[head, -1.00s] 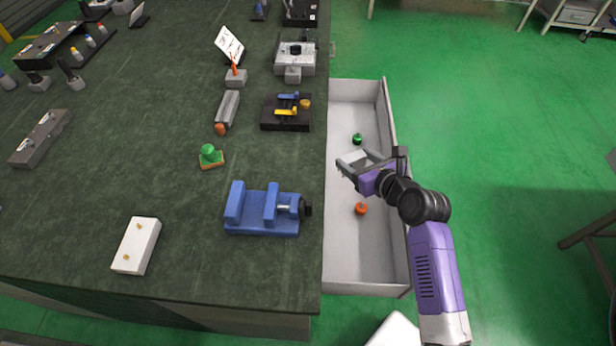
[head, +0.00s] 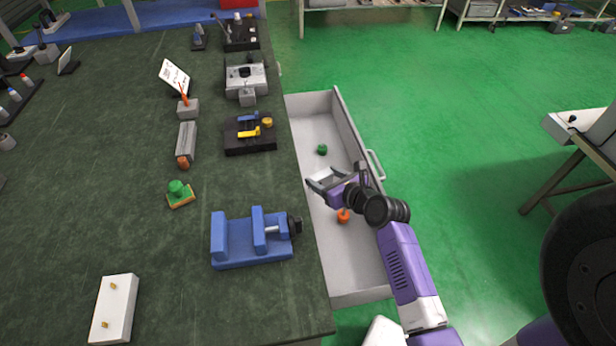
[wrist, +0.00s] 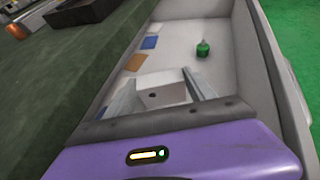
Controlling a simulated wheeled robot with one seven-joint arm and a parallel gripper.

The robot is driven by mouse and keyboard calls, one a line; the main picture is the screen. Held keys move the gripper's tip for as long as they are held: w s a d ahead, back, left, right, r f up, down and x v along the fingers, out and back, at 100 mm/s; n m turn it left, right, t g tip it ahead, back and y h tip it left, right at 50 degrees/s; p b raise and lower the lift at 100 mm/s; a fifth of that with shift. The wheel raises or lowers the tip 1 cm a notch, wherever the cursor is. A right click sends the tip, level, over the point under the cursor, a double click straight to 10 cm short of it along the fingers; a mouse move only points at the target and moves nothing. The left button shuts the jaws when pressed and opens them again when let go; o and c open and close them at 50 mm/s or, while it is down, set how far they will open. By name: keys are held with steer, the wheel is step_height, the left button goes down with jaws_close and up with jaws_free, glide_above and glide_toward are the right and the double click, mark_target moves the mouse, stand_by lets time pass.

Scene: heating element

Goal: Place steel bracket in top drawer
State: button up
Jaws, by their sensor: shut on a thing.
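The open top drawer (head: 345,270) is light grey and sticks out from the right side of the dark workbench. It also shows in the wrist view (wrist: 225,75). My gripper (head: 318,179) is over the drawer, near its middle. It is shut on the pale grey steel bracket (wrist: 162,92), which has a small hole and sits between the fingers in the wrist view. In the head view the bracket (head: 321,175) shows only as a small pale patch. I cannot tell whether it touches the drawer floor.
In the drawer are a green object (head: 322,149) and an orange one (head: 344,215) close to my gripper. Drawer walls surround it. On the bench, a blue vise (head: 252,240) stands near the drawer edge. Open green floor lies to the right.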

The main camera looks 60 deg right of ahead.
mark_target(315, 177)
step_height(315, 177, down, 4)
steer(key=shift+f+b, duration=0.15)
steer(key=shift+b, duration=0.35)
steer(key=w+d, duration=0.1)
steer(key=w, duration=0.2)
steer(key=shift+w+d, duration=0.15)
steer(key=shift+d, duration=0.25)
steer(key=shift+w+d, duration=0.2)
steer(key=shift+w, duration=0.3)
steer(key=w, duration=0.1)
steer(key=w+d, duration=0.1)
steer(key=w, duration=0.1)
steer(key=shift+d+f, duration=0.15)
steer(key=shift+d, duration=0.1)
steer(key=shift+f, duration=0.55)
steer(key=o, duration=1.7)
steer(key=shift+s+f, duration=0.1)
steer(key=shift+f, duration=0.05)
steer(key=shift+c, duration=0.2)
